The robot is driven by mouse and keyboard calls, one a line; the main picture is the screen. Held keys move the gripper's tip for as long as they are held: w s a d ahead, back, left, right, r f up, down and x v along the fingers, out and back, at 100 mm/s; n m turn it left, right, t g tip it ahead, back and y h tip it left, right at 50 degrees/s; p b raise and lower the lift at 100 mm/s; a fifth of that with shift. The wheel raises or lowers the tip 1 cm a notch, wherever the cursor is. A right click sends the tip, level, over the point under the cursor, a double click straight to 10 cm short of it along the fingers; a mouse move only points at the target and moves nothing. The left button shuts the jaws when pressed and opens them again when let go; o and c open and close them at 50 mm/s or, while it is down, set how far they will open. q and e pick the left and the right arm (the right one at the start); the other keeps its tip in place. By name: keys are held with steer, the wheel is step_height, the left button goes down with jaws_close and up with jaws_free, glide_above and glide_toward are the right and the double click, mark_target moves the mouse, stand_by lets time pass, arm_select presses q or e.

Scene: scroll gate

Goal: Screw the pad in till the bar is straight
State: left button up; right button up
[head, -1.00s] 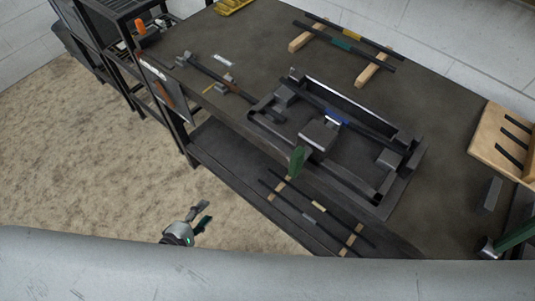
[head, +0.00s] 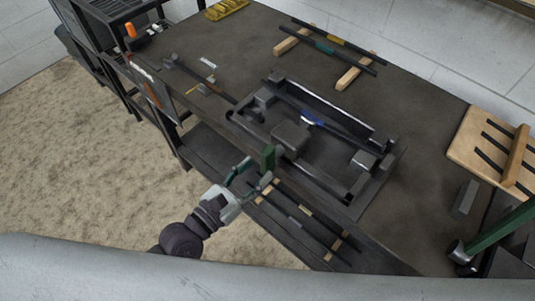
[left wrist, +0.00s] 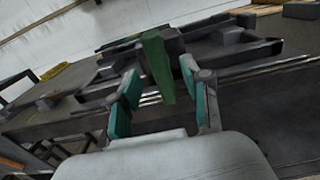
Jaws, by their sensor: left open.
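The green pad (head: 268,157) stands upright at the front side of the dark metal frame (head: 337,190) on the bench. It also shows in the left wrist view (left wrist: 157,65). A dark bar with a blue band (head: 312,120) lies across the frame near its back wall; I cannot tell whether it is straight. My left gripper (head: 256,171) is open just in front of the pad. In the left wrist view the pad shows between the open teal fingers (left wrist: 159,82), with no clear contact. My right gripper is not in view.
A grey block (head: 291,137) sits inside the frame. More bars (head: 300,214) lie on the shelf below. A wooden rack (head: 492,150) stands at the right. The bench's back middle is clear.

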mark_target(263, 164)
arm_select(q)
steer(key=shift+p+x, duration=0.3)
steer(key=shift+x, duration=2.05)
jaws_close()
